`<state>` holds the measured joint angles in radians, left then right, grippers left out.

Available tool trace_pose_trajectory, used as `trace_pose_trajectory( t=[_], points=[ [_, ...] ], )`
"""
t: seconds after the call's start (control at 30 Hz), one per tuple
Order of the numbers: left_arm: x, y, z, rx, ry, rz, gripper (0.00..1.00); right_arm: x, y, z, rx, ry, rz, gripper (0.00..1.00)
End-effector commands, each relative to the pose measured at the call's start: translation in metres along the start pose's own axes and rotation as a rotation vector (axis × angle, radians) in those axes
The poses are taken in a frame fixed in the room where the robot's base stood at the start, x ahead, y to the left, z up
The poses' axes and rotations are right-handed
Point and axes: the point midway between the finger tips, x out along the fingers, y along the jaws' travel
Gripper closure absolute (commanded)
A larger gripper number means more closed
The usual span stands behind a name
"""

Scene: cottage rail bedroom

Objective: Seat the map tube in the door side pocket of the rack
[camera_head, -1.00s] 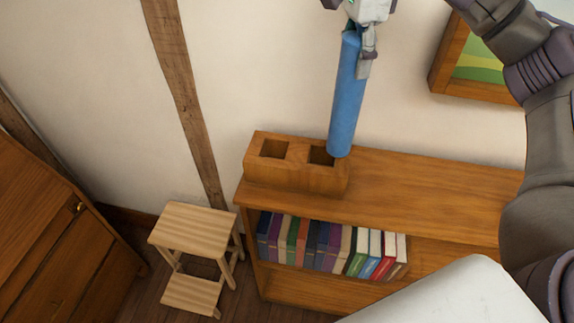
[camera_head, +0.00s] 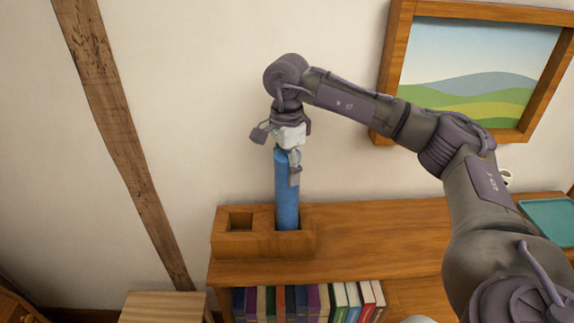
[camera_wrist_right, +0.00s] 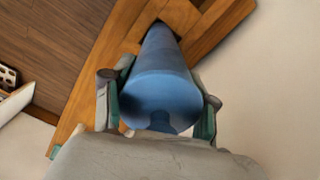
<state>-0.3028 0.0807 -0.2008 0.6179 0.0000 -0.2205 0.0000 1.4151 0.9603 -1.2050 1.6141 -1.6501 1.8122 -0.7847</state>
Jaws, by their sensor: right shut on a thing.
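The map tube (camera_head: 286,200) is a blue cylinder, about upright. My right gripper (camera_head: 289,165) is shut on its upper end, and it also shows in the wrist view, gripper (camera_wrist_right: 160,110) around the tube (camera_wrist_right: 165,75). The rack (camera_head: 262,244) is a wooden block with two square pockets on top of the shelf. The tube's lower end is at the right-hand pocket and appears to be inside its opening; how deep is hidden. The left-hand pocket (camera_head: 240,221) is empty. My left gripper is not in view.
The rack stands at the left end of the wooden bookshelf (camera_head: 385,225), with books (camera_head: 300,303) below. A framed picture (camera_head: 393,60) hangs behind my arm. A stool (camera_head: 160,306) stands lower left.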

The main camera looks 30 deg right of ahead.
Motion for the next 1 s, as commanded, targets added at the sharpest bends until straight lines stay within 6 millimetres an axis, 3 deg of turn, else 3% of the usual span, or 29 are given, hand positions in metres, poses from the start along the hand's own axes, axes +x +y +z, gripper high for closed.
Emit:
trace_pose_trajectory(
  t=[0.4,0.43,0.57,1.0],
  points=[
    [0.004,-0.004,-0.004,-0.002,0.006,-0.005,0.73,0.008,0.000,0.000,0.000,0.000,-0.001,1.00],
    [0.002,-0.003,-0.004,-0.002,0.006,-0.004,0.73,0.006,0.000,0.000,0.000,0.000,-0.001,0.37],
    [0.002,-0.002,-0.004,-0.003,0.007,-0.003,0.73,0.006,0.000,0.000,0.000,0.001,0.000,0.17],
    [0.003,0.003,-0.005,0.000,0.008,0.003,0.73,-0.003,-0.001,0.000,0.001,-0.001,-0.004,0.17]
  ],
)
